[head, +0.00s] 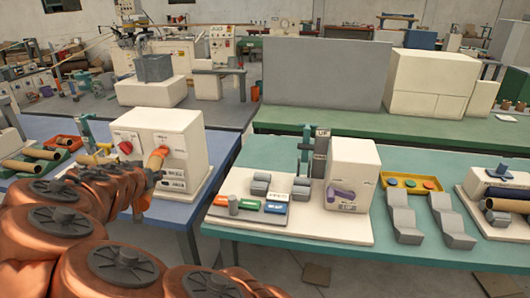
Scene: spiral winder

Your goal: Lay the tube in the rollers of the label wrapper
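My copper-coloured arm fills the lower left, and its end, my gripper (154,174), is in front of a white box machine (178,140) with a red knob. Its fingers are not clear at this size. Several brown tubes (47,153) lie in and near trays at the far left. Which machine is the label wrapper is not clear. At the right edge, a white unit (476,180) with a blue knob carries dark roller-like cylinders (507,191) and a tan cylinder (509,204). The picture's edge cuts it off.
A gap separates the blue and teal tables.

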